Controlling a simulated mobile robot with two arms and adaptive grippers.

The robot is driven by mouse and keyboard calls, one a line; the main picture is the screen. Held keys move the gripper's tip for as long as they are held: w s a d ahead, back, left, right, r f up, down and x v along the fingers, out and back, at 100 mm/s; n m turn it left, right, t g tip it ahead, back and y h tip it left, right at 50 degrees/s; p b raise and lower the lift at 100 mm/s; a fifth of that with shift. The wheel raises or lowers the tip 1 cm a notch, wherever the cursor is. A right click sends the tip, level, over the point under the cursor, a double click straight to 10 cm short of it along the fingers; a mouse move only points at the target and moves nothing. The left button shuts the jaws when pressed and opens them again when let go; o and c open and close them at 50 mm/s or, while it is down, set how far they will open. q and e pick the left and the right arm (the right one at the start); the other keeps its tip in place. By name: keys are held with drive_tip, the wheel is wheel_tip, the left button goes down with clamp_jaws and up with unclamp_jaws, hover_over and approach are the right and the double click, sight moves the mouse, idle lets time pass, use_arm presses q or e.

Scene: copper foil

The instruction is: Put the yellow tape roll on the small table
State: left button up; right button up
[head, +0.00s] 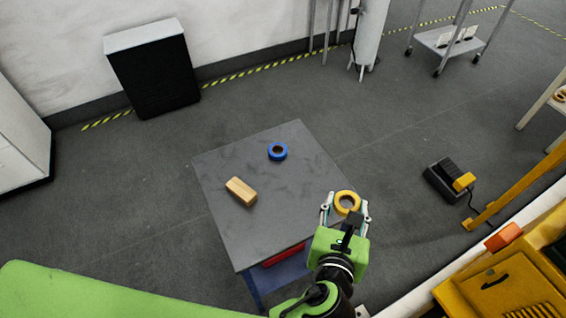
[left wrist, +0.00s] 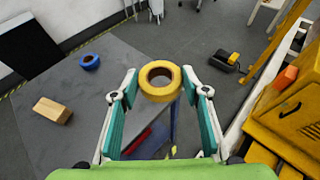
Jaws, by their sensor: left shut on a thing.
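The yellow tape roll (head: 341,209) is held between the fingertips of my left gripper (head: 345,206). It also shows in the left wrist view (left wrist: 160,94), with its round hole facing the camera and a finger on each side. The small table (head: 285,205) has a grey top. In the head view the roll appears at the table's right edge; its height above the top is hard to tell. My right gripper is not in view.
A blue tape roll (head: 270,153) and a wooden block (head: 241,191) lie on the table, with bare top between them and the roll. A red item (head: 285,256) sits under the top. A black and yellow pedal (head: 447,180) lies on the floor at right, near a yellow machine (head: 510,288).

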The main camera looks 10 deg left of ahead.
use_arm(q)
drive_tip(key=shift+w+a, duration=0.15)
drive_tip(key=shift+w, duration=0.25)
drive_tip(key=shift+w+a+f, duration=0.1)
drive_tip(key=shift+a+f, duration=0.05)
drive_tip(key=shift+a, duration=0.5)
drive_tip(key=w+a+f, duration=0.1)
drive_tip(key=a, duration=0.3)
hover_over(295, 207)
drive_tip(key=f, duration=0.7)
drive_tip(key=shift+s+d+p, duration=0.1)
drive_tip(key=shift+d+p, duration=0.25)
drive_tip(key=shift+a+f, duration=0.2)
drive_tip(key=shift+f, duration=0.05)
drive_tip(key=f, duration=0.3)
drive_tip(key=shift+w+a+f+b, duration=0.15)
drive_tip(key=shift+w+a+b, duration=0.05)
drive_tip(key=shift+w+b, duration=0.1)
drive_tip(key=shift+s, duration=0.1)
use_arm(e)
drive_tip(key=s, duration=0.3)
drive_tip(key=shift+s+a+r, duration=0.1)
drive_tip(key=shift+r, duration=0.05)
